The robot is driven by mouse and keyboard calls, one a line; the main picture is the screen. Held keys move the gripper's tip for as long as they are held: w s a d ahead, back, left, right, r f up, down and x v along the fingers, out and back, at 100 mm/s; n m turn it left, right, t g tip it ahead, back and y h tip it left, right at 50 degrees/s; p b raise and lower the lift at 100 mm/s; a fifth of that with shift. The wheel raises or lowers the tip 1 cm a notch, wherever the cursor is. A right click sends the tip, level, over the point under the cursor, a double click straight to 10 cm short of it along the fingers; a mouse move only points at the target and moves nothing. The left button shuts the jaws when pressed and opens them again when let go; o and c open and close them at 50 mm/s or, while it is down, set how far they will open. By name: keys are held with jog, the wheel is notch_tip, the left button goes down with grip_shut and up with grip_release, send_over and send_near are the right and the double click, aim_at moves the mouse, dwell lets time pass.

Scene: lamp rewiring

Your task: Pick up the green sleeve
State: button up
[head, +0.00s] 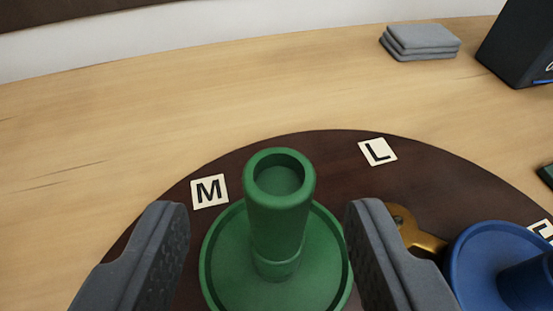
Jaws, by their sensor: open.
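The green sleeve (278,215) is a hollow upright cylinder with an open top. It stands in the middle of a round green dish (225,262) of the same colour. My gripper (268,250) is open, with one dark grey finger to the left of the sleeve and one to the right. Clear gaps show between both fingers and the sleeve, so it touches neither. The bottom of the dish is cut off by the frame edge.
The dish rests on a dark round board (330,150) with letter cards M (209,191) and L (377,151). A brass piece (413,232) and a blue dish (480,262) lie close on the right. Grey folded cloths (420,42) and a black box (520,45) stand at the back right.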

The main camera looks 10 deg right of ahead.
aim_at(276, 172)
jog(key=shift+d+b+x, duration=0.1)
jog(key=shift+b+x, duration=0.1)
jog(key=shift+x, duration=1.35)
jog(key=shift+d+b+x, duration=0.15)
jog(key=shift+x, duration=1.4)
jog(key=shift+s+f, duration=0.1)
jog(key=c, duration=1)
